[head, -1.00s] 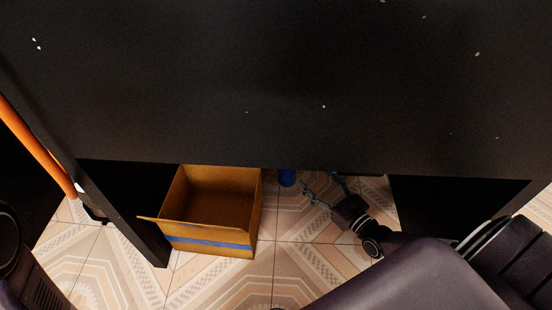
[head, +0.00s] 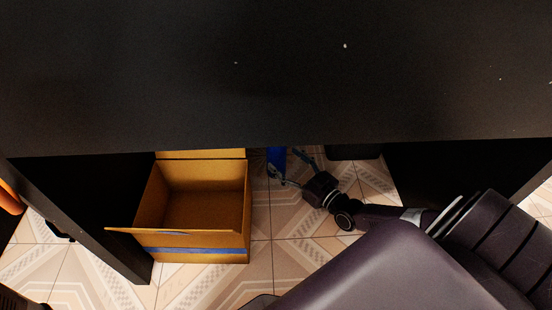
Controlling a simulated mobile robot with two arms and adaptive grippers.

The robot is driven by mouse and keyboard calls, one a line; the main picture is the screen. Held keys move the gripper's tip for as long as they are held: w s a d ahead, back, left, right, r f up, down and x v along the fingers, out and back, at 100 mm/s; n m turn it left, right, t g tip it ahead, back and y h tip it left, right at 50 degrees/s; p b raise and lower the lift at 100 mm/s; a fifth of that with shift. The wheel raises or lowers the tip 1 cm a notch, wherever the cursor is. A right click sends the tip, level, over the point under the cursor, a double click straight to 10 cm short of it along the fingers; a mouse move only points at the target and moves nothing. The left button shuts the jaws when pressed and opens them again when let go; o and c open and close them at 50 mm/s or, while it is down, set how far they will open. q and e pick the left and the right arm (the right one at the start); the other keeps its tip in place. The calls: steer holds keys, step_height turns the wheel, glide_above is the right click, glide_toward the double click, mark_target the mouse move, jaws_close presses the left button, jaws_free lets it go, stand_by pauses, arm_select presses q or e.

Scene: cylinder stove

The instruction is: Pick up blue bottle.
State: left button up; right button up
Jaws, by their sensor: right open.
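The blue bottle (head: 277,156) stands on the tiled floor under the black table, just right of the cardboard box. Only its lower part shows; the table edge hides its top. My right gripper (head: 289,168) is open, low under the table edge, with its fingers pointing up the picture at the bottle. One finger overlaps the bottle's lower part and the other is to its right. I cannot tell whether they touch it. My left gripper is not in view.
The open cardboard box (head: 197,205) with a blue stripe stands left of the bottle. The black table top (head: 270,80) covers the upper picture, with dark side panels below it on both sides. An orange pole (head: 10,197) is at the far left. Tiled floor in front of the box is clear.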

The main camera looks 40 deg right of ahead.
mark_target(283, 159)
steer(key=w+b, duration=0.2)
steer(key=w, duration=0.1)
steer(key=shift+w+a+f, duration=0.1)
steer(key=shift+a+f, duration=0.05)
steer(key=shift+a, duration=0.2)
steer(key=shift+w+b, duration=0.3)
steer(key=shift+w, duration=0.05)
steer(key=shift+r, duration=0.25)
steer(key=c, duration=1.6)
